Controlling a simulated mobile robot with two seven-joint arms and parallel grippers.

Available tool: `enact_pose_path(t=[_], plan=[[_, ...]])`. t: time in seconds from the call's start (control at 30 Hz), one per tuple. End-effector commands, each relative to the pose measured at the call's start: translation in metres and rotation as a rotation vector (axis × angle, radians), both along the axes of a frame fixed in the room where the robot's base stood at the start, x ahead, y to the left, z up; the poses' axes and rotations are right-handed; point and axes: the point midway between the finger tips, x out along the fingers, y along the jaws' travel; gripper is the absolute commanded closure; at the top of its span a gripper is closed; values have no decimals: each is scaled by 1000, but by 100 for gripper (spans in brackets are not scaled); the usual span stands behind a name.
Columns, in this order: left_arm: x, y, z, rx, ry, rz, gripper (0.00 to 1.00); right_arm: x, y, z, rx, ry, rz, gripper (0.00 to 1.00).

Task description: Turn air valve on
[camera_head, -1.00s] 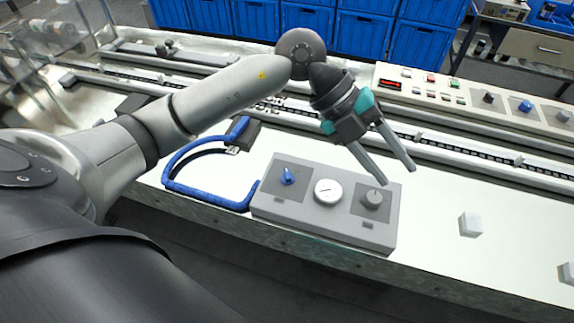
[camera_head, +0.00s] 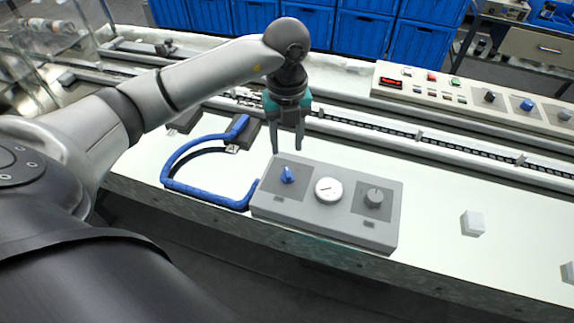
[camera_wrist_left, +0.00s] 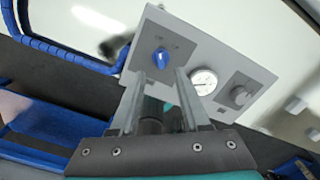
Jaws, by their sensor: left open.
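The grey air panel (camera_head: 327,228) sits on the white worktop near its front edge. On it are a blue valve knob (camera_head: 287,175) at left, a round white gauge (camera_head: 328,190) in the middle and a grey knob (camera_head: 374,198) at right. My left gripper (camera_head: 287,152) is open and empty, pointing down just behind and above the blue knob. The right gripper is not in view.
A blue hose (camera_head: 190,190) loops from the panel's left side to a dark block. A conveyor rail (camera_head: 400,136) runs behind. A control console (camera_head: 450,95) stands at the back right. Small white blocks (camera_head: 472,223) lie to the right. Blue bins (camera_head: 307,30) stand beyond.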

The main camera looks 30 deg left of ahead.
Motion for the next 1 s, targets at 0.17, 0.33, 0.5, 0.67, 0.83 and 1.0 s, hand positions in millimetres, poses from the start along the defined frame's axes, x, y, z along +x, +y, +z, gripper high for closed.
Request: enact_pose_path(t=[0.17, 0.33, 0.5, 0.67, 0.83, 1.0], plan=[[-1, -1, -40, -1, 3, 0, 54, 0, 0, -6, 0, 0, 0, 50], [0, -1, -66, -2, 2, 0, 54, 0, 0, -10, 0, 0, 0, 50], [0, -1, -78, -1, 1, -1, 54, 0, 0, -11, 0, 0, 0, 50], [0, -1, -80, -1, -1, -2, 54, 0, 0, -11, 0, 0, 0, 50], [0, -1, -80, -2, -1, -1, 56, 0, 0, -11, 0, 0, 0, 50], [0, -1, -79, -2, -1, -1, 75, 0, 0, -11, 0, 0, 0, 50]])
